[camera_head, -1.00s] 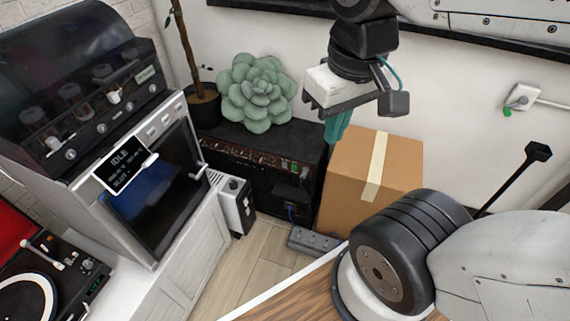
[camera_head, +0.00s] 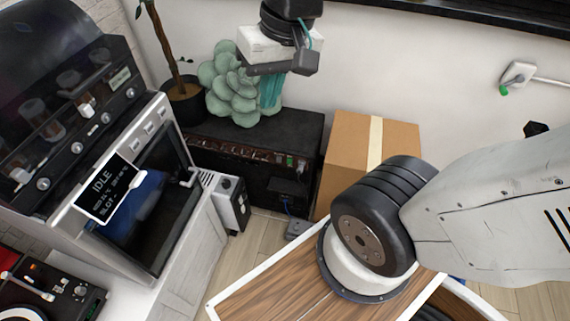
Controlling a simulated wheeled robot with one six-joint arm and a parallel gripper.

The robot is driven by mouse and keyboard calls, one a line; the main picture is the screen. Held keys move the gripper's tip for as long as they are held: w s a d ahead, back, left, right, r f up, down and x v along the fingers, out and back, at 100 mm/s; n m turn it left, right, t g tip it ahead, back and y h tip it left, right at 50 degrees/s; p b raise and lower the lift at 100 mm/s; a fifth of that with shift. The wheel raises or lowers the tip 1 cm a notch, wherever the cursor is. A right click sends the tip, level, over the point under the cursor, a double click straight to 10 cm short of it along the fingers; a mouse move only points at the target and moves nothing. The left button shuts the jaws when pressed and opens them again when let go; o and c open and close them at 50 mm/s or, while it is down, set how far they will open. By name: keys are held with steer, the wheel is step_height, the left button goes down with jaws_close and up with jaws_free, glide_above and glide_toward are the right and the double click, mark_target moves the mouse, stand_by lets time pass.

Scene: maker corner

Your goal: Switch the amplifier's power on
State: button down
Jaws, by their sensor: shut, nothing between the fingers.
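The amplifier (camera_head: 300,128) is a black box on the floor against the white wall. Its front has a dark reddish-brown control strip (camera_head: 235,150) with a row of knobs. A small green switch-like part (camera_head: 290,161) shows near the strip's right end; its position is too small to tell. My gripper (camera_head: 269,108), with teal fingers, is shut and empty. I see no contact with the control strip.
A white-framed oven-like machine (camera_head: 150,215) with an IDLE display stands left. A power strip (camera_head: 297,229) lies on the floor.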

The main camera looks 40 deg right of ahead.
steer(key=w+a+f+m+t+y, duration=0.1)
steer(key=w+a+f+m, duration=0.15)
steer(key=w, duration=0.55)
steer(key=w+a+f+m+t+y, duration=0.15)
steer(key=w+f+m, duration=0.25)
steer(key=w, duration=0.5)
steer(key=w+d+f+m+t+h, duration=0.1)
steer(key=w+d+f+m+h, duration=0.15)
steer(key=w+f+m, duration=0.8)
steer(key=w+d+f+m+g+h, duration=0.1)
steer(key=d+f+m+h, duration=0.3)
steer(key=f, duration=1.3)
steer(key=s+d+f+m+g+h, duration=0.2)
steer(key=s+d+f, duration=0.2)
steer(key=f, duration=0.2)
steer(key=s+d+f+m+g+h, duration=0.2)
steer(key=s+d+f+m, duration=0.1)
steer(key=f, duration=0.4)
steer(key=shift+s+d+f+g+h, duration=0.3)
steer(key=shift+s+d, duration=0.4)
steer(key=shift+s, duration=0.3)
